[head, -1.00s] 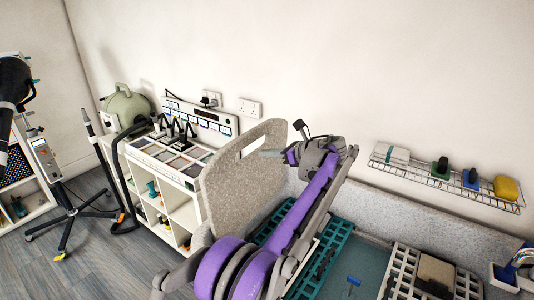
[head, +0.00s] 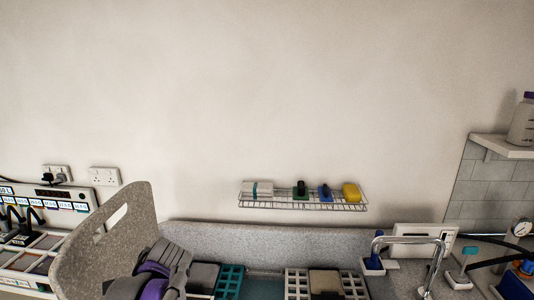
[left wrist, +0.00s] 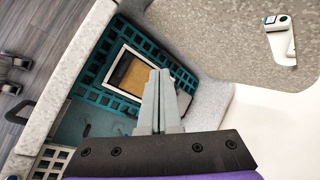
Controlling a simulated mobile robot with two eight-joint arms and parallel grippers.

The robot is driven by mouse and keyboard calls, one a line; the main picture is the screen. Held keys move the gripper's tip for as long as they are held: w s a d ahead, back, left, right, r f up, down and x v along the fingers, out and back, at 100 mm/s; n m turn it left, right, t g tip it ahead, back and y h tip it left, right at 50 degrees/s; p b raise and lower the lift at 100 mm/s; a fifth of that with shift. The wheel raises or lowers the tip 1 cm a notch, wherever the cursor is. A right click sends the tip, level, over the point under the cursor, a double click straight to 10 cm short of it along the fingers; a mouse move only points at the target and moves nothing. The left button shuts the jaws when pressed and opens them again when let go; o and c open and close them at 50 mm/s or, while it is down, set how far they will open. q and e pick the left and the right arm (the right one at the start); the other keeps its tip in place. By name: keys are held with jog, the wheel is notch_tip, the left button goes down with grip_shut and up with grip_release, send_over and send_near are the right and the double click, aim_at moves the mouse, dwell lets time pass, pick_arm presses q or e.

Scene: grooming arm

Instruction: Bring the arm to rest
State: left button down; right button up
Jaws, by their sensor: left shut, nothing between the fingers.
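My left arm, purple and grey (head: 155,268), shows only in part at the bottom left of the head view; its fingertips cannot be made out there. In the left wrist view my left gripper (left wrist: 159,98) is shut, with its two grey fingers together and nothing between them. My right gripper is in neither view.
A tall speckled grey panel (head: 85,240) with a slot stands close beside the left arm. A wire wall shelf (head: 300,200) holds a yellow sponge (head: 351,193) and brushes. A tap (head: 405,240) stands at the right. The wall above is bare.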

pick_arm(q)
jog(key=s+d+f+n+t+h, duration=0.1)
jog(key=s+d+f+n+h, duration=0.2)
jog(key=s+d+f+n, duration=0.2)
jog(key=s+d+f+n+t+h, duration=0.1)
jog(key=s+d+f+n+h, duration=0.2)
jog(key=s, duration=0.9)
jog(key=d+f+n, duration=0.2)
jog(key=d+f, duration=0.2)
jog(key=f, duration=0.1)
jog(key=shift+s+f+t, duration=0.15)
jog(key=shift+t, duration=0.15)
